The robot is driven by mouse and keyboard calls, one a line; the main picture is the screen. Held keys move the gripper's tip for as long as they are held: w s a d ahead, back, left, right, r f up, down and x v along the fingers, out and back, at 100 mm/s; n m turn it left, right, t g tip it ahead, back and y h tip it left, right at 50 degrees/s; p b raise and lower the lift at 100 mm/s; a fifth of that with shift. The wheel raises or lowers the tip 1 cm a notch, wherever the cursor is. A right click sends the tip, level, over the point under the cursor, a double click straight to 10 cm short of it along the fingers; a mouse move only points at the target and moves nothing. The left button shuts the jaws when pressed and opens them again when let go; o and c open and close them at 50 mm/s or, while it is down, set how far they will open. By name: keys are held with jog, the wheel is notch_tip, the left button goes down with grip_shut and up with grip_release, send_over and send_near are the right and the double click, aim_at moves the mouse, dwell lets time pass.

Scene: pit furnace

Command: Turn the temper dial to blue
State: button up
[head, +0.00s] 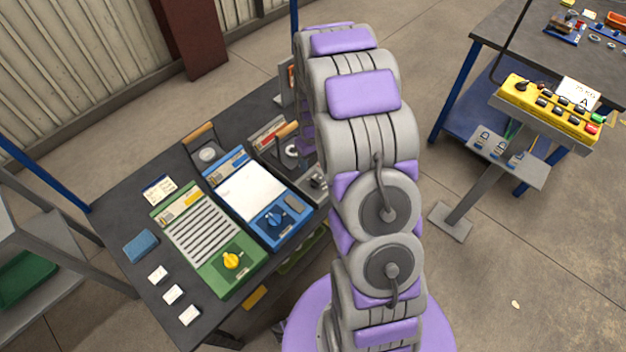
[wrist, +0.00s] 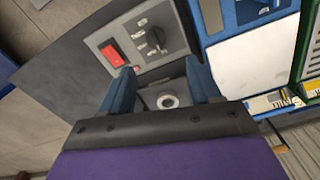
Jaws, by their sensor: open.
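In the wrist view, a black dial (wrist: 156,40) with a pale pointer mark sits on a grey panel (wrist: 110,38), beside a red rocker switch (wrist: 112,54). Its markings are too small to read, so I cannot tell whether it is the temper dial. The dial lies beyond the fingertips; no contact shows. In the head view, a blue dial (head: 277,219) sits on a blue unit and a yellow dial (head: 232,261) on a green unit. My arm hides the gripper there.
The dark bench (head: 125,215) carries the units side by side, a blue block (head: 141,246) and several white blocks. A round metal piece (wrist: 167,101) lies between my fingers' sides. A yellow control box (head: 550,105) stands on a pedestal at right. Open floor lies between.

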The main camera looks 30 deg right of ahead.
aim_at(315, 179)
jog(key=f, duration=0.3)
jog(key=f+b, duration=0.1)
jog(key=f, duration=0.2)
jog(key=f+b, duration=0.1)
jog(key=f, duration=0.2)
jog(key=shift+d+f, duration=0.2)
jog(key=shift+d, duration=0.15)
jog(key=shift+a+f, duration=0.25)
jog(key=shift+f, duration=0.25)
jog(key=shift+d, duration=0.4)
jog(key=shift+c, duration=0.2)
jog(key=shift+d, duration=0.1)
jog(key=shift+c, duration=0.7)
jog(key=shift+a, duration=0.3)
jog(key=c, duration=0.9)
jog(key=shift+o, duration=0.2)
